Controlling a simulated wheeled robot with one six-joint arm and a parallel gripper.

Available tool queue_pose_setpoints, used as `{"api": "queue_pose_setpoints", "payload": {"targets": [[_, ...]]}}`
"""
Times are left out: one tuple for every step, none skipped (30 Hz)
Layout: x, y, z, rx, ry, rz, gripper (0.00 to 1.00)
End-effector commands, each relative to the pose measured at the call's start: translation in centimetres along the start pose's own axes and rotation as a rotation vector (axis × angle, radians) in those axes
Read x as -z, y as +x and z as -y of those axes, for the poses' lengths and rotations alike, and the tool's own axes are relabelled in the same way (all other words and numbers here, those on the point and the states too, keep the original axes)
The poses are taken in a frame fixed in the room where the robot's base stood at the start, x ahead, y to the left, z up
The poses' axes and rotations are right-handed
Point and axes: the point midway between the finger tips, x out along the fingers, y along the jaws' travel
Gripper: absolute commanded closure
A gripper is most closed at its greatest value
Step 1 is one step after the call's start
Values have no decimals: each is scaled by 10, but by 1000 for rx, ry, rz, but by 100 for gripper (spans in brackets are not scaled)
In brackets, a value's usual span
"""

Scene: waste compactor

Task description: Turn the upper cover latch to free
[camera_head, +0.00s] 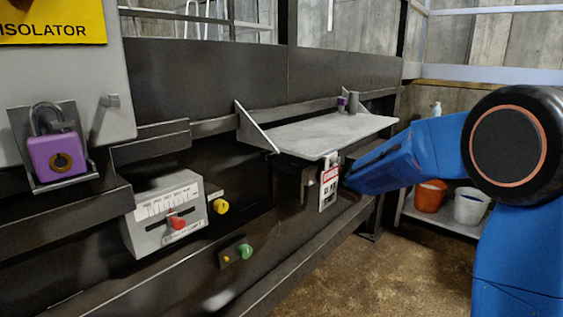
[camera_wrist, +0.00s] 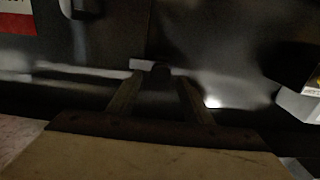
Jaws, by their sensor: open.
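My gripper (camera_wrist: 160,80) shows in the wrist view with its two fingers apart and nothing clearly held. A small light grey bar (camera_wrist: 142,65) with a dark part beside it lies at the fingertips, against the dark panel. It may be the upper cover latch, but the dim picture does not settle this. I cannot tell whether the fingers touch it. Another small grey fitting (camera_wrist: 82,8) sits at the top left of the wrist view. In the head view my blue arm reaches in beneath the grey shelf (camera_head: 325,133), and my fingers are hidden there.
A red-and-white label plate (camera_head: 328,185) hangs beside my arm's end. Left are a grey box with a red lever (camera_head: 178,221), a yellow knob (camera_head: 221,206), a green button (camera_head: 245,251) and a purple padlock (camera_head: 58,155). Buckets (camera_head: 430,196) stand behind my arm. Floor is clear in front.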

Motion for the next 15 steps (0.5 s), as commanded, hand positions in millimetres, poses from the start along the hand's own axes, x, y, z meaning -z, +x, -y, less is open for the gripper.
{"api": "queue_pose_setpoints", "payload": {"targets": [[0,6,1,1,-1,0,54],[0,9,0,1,-1,1,54],[0,12,0,1,0,1,54],[0,14,0,0,-1,1,54],[0,15,0,0,-1,1,54],[0,17,0,0,-1,1,54],[0,18,0,0,-1,1,54],[0,19,0,0,-1,0,54],[0,19,0,0,-1,0,54],[0,20,0,0,-1,0,54],[0,20,0,0,-1,0,54],[0,20,0,0,-1,0,54],[0,20,0,-1,-1,0,54],[0,19,0,0,-1,0,54],[0,19,0,0,-1,0,54]]}}
